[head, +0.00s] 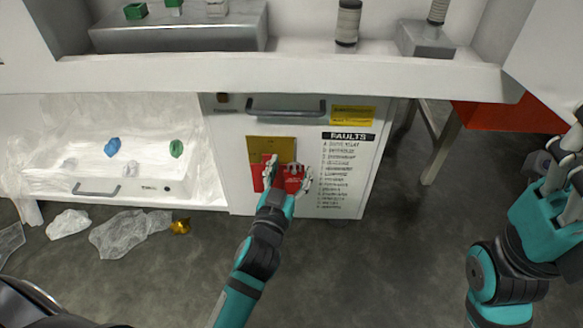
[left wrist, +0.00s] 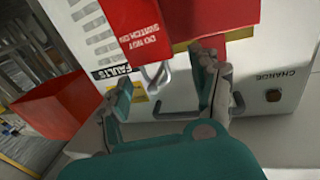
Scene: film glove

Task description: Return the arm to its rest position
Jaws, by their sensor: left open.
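My left arm reaches up from the bottom of the head view to the front of a white cabinet (head: 345,200). Its gripper (head: 288,173) is open, its fingers spread in front of a red card (head: 292,185) with white lettering. The card lies over a yellow-brown panel (head: 272,147) on the cabinet. In the left wrist view the open fingers (left wrist: 163,75) stand apart, with the red card (left wrist: 150,28) beyond them; I cannot tell whether they touch it. My right gripper (head: 562,172) is at the right edge, its fingers partly cut off.
The cabinet has a dark handle (head: 286,108) and a FAULTS list (head: 347,170). A white drawer (head: 70,180) with blue and green pieces is to the left. Crumpled clear film (head: 120,232) lies on the floor. A red bin (head: 510,115) stands at right. The floor between the arms is clear.

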